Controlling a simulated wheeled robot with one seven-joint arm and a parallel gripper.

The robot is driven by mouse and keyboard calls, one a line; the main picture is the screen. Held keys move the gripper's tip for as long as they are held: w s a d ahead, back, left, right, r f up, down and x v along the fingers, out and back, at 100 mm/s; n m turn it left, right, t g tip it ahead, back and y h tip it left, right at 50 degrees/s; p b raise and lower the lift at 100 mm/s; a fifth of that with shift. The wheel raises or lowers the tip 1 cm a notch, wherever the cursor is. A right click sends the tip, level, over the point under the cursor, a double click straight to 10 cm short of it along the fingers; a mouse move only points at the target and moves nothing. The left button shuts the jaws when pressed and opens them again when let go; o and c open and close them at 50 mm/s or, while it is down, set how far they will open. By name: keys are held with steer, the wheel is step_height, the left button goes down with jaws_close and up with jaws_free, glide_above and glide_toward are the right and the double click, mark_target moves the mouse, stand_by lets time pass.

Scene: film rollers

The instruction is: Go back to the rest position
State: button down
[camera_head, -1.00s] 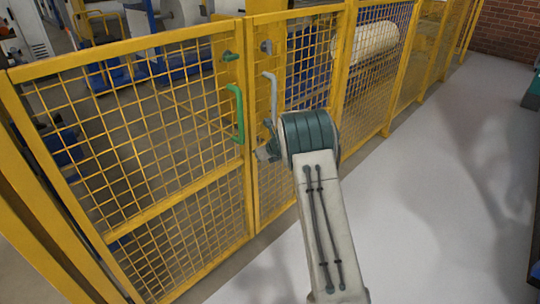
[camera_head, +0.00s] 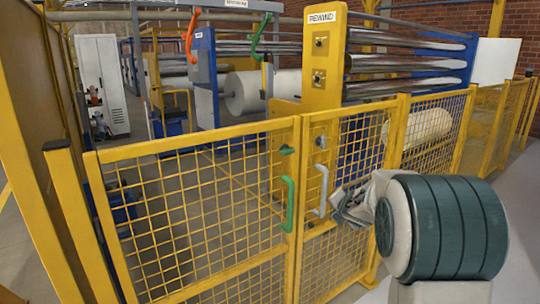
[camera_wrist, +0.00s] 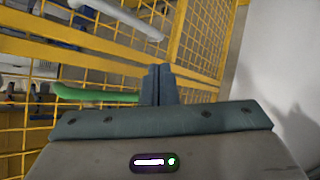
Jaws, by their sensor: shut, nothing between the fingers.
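My gripper (camera_wrist: 159,84) shows in the wrist view with its two fingers pressed together and nothing between them. In the head view my gripper (camera_head: 343,206) is at the right of the gate, partly hidden by my own arm. It is in front of the yellow mesh fence (camera_head: 345,240). A green handle (camera_head: 288,204) is on the gate (camera_head: 205,215) to its left. A grey handle (camera_head: 320,190) stands just left of the gripper.
Behind the fence stand a yellow post marked REWIND (camera_head: 322,62), a large white roll (camera_head: 255,92) and a white cabinet (camera_head: 102,80). A brick wall (camera_head: 440,14) is at the back. Clear grey floor (camera_head: 518,220) lies on the right.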

steer(key=s+d+r+m+g+h+p, duration=0.1)
steer(key=s+r+m+p, duration=0.15)
steer(key=s+m, duration=0.5)
steer(key=s+r+m+g+h+p, duration=0.1)
steer(key=s+r+m+g, duration=0.1)
steer(key=s+r+m, duration=0.35)
steer(key=s+a+f+m+g+y+p, duration=0.1)
steer(key=s+m, duration=0.3)
steer(key=s, duration=0.4)
steer(key=s+a+f+m+g+y+p, duration=0.1)
steer(key=s+a+m, duration=0.3)
steer(key=s, duration=0.5)
steer(key=s+a+m+g+p, duration=0.1)
steer(key=s+a+m+g, duration=0.2)
steer(key=s+m, duration=0.2)
steer(key=s, duration=0.3)
steer(key=shift+s+f+y, duration=0.4)
